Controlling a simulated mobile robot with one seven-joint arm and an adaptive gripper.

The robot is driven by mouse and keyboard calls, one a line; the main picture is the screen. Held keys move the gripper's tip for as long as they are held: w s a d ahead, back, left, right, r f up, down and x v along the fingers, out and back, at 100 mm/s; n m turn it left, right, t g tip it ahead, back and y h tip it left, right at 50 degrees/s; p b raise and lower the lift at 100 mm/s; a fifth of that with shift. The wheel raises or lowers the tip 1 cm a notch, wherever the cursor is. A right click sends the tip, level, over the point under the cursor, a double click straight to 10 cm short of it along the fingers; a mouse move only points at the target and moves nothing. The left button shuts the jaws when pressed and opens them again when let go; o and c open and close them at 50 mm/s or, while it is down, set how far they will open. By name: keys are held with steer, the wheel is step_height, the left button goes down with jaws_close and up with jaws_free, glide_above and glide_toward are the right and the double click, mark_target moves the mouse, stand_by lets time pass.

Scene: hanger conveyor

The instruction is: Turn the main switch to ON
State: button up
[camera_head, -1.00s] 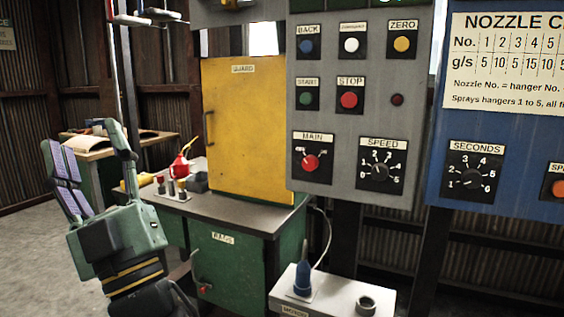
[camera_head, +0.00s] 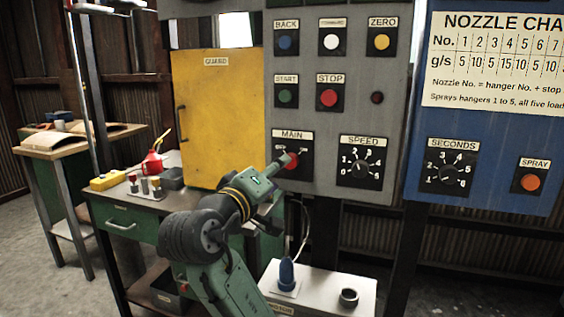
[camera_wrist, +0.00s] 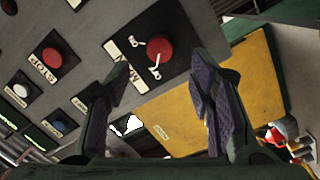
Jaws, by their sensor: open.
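The main switch (camera_head: 291,160) is a red rotary knob on a black plate labelled MAIN, low on the left of the grey panel. In the head view my gripper (camera_head: 278,175) is in front of its lower left and partly covers the plate. In the wrist view the red knob (camera_wrist: 160,50) shows beyond the fingertips, with two white marks beside it; its exact setting is hard to read. My gripper (camera_wrist: 163,88) has its two purple-padded fingers spread apart with nothing between them. The knob appears apart from both fingers.
The SPEED dial (camera_head: 361,168) is just right of the switch. STOP (camera_head: 329,97) and START (camera_head: 286,96) buttons are above it. A yellow guard door (camera_head: 215,120) is to the left. Below stands a white box (camera_head: 325,290) with a blue plug (camera_head: 287,272).

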steer(key=p+x, duration=0.1)
steer(key=x, duration=0.5)
steer(key=shift+w, duration=0.2)
steer(key=c, duration=1.2)
steer(key=shift+o, duration=0.2)
